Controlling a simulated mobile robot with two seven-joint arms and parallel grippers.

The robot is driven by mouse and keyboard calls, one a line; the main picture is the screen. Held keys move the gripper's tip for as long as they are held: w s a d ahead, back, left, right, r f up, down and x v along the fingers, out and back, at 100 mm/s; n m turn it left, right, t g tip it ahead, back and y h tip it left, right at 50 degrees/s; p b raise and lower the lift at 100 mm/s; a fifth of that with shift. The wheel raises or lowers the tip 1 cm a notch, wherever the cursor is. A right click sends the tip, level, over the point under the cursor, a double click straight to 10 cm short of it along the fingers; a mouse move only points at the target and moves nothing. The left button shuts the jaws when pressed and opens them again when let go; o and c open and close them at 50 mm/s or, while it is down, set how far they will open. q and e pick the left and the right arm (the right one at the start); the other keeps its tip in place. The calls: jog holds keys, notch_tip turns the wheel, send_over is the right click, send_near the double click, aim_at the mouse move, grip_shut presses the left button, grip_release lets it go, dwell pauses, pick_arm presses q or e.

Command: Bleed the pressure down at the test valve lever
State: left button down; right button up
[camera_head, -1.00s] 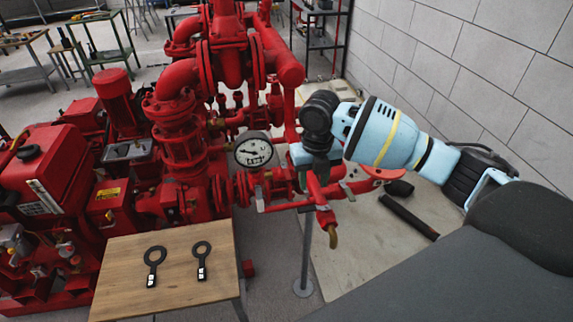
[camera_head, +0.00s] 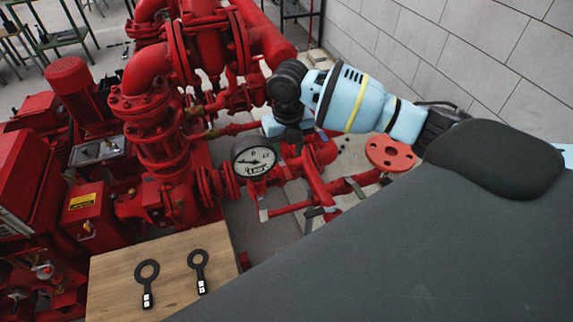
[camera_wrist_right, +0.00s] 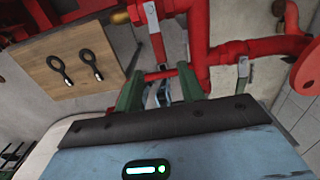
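My right gripper (camera_head: 293,142) hangs over the red pipework, right of the white pressure gauge (camera_head: 254,162). In the right wrist view its two green fingers (camera_wrist_right: 159,92) stand apart. A small grey metal part shows in the gap between them; I cannot tell if they touch it. Several grey levers sit on the red pipes: one below the gauge (camera_head: 262,208), one below the gripper (camera_head: 314,212), one farther right (camera_head: 355,188). The right wrist view also shows a grey lever at right (camera_wrist_right: 243,66). I cannot tell which is the test valve lever. My left gripper is out of view.
A wooden table (camera_head: 195,290) with two black ring-ended tools (camera_head: 148,280) stands at front left. Red pumps and large pipes (camera_head: 160,150) fill the left and back. A red flange (camera_head: 391,153) lies right of the gripper. A block wall (camera_head: 440,50) bounds the right.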

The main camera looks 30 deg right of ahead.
aim_at(287, 173)
notch_tip(287, 173, down, 7)
jog(key=shift+w, duration=0.15)
dwell(0.4)
grip_shut()
